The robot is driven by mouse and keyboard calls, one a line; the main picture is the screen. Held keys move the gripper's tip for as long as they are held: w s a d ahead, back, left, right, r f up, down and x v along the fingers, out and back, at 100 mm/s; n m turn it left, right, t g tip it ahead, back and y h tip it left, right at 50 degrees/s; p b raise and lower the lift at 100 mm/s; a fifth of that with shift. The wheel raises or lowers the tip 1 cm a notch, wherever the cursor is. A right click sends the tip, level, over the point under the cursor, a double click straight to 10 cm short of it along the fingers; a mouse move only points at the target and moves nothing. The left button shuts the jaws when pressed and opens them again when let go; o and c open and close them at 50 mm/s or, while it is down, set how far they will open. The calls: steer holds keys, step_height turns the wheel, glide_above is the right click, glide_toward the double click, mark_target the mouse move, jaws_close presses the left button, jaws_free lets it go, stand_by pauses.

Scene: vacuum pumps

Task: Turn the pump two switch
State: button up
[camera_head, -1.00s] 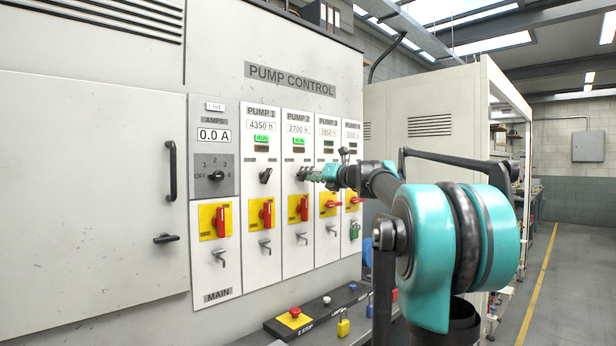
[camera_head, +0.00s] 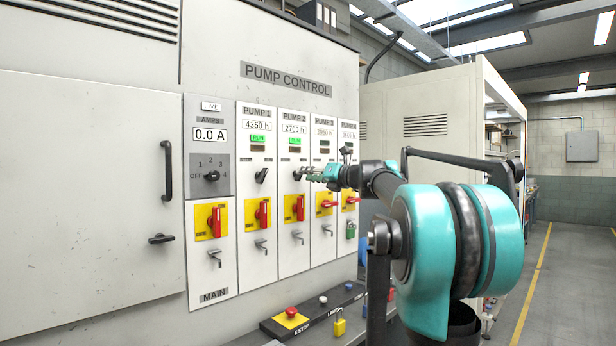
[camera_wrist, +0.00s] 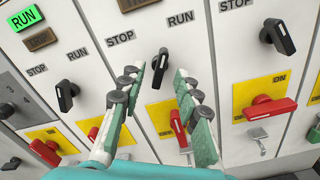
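The pump two switch (camera_head: 298,173) is a black lever knob on the PUMP 2 column of the panel, below its green lamp. In the wrist view the same black switch (camera_wrist: 160,66) appears between my two fingers, with STOP to its left and RUN to its right. My gripper (camera_head: 313,173) is in front of the PUMP 2 column, reaching in from the right. In the wrist view its fingers (camera_wrist: 159,76) are spread on either side of the switch, with visible gaps. Whether the fingertips reach its depth is hard to tell.
The pump one switch (camera_wrist: 66,95) and pump three switch (camera_wrist: 277,37) flank it. Red handles on yellow plates sit below, including pump two's (camera_head: 294,208). An E-stop (camera_head: 291,314) and yellow padlock (camera_head: 339,327) are on the ledge below.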

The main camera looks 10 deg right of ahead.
steer(key=v, duration=0.6)
stand_by(0.3)
